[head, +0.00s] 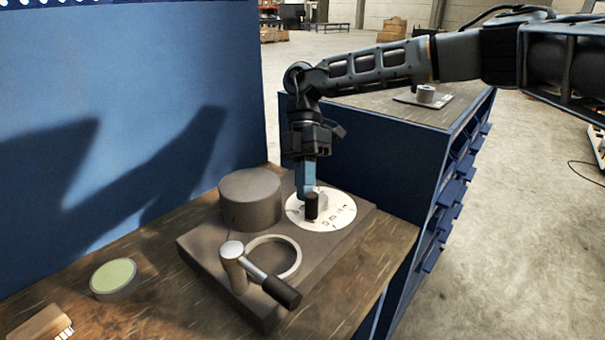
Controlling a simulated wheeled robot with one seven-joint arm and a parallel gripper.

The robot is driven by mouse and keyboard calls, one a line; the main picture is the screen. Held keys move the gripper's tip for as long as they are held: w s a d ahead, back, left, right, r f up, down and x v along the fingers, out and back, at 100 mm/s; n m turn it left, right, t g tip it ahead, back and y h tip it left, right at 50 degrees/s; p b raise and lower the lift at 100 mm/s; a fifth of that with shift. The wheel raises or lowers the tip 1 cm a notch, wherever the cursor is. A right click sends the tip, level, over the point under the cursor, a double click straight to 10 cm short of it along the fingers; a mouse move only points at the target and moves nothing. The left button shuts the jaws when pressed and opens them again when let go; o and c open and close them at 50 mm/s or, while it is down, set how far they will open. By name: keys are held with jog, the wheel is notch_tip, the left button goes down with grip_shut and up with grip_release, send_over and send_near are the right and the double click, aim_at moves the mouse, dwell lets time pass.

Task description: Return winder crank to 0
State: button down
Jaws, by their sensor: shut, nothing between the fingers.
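A white round dial (340,214) with dark numbers and marks lies on the right back part of a brown-grey base block. A small crank with an upright black handle (312,206) stands on the dial, toward its left side. The dial's 0 and the exact crank reading are too small to tell. My gripper (305,194) points down over the left of the dial, its blue fingers shut and empty. The fingertips are right beside the black handle, on its far left side; I cannot tell if they touch it.
The base block (205,252) also carries a wide grey cylinder (251,199), a pale ring (288,247) and a larger lever with a black grip (281,291). A green-topped round tin (113,278) and a wooden brush (40,324) lie left on the workbench (165,300). A blue panel stands behind.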

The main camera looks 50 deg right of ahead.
jog(key=n, duration=0.1)
jog(key=s+n+g+h+p, duration=0.1)
jog(key=n, duration=0.1)
jog(key=shift+s+a+r+n+g+h+p, duration=0.1)
jog(key=shift+a+n+g+h+p, duration=0.05)
jog(key=shift+n+g+h+p, duration=0.15)
jog(key=shift+s+p, duration=0.35)
jog(key=shift+p, duration=0.15)
jog(key=shift+s+p, duration=0.1)
jog(key=shift+p, duration=0.2)
